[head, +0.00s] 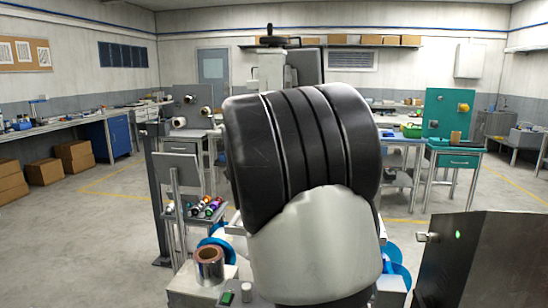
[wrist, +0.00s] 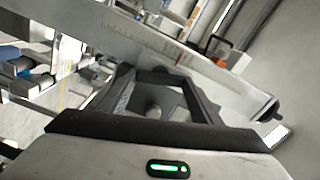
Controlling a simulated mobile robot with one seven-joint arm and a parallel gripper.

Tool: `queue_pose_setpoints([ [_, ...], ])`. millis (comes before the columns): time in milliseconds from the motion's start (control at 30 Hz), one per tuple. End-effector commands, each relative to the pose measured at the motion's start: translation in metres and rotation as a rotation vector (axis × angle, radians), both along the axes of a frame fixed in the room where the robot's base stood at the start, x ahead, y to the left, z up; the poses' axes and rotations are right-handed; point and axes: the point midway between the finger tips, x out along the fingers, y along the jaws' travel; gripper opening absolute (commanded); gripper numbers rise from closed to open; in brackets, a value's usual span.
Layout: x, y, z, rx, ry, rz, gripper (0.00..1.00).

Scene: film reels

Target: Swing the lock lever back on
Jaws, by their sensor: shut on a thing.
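My gripper (wrist: 160,76) shows in the wrist view with its dark fingers closed in at the tips. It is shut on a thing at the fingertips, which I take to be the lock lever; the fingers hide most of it. A long pale metal bar (wrist: 105,35) with faint marks runs slantwise just beyond the fingertips. I cannot tell whether this bar is part of the lever. In the head view my own black and white arm fills the middle and hides the gripper and the lever.
A film roll (head: 209,264) stands on the machine at the lower left, with blue round parts (head: 217,243) behind. A dark cabinet (head: 480,262) with a green light is close at the right. A teal bench (head: 454,160) stands farther back. Open floor lies at left.

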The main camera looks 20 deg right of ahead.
Motion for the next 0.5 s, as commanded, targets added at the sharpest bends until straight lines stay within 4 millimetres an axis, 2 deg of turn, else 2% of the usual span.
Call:
queue_pose_setpoints([
  [33, -0.0006, -0.0011, -0.0051, 0.035, -0.025, -0.002, 0.36],
  [500, -0.0002, -0.0003, -0.0023, 0.241, -0.163, 0.000, 0.36],
])
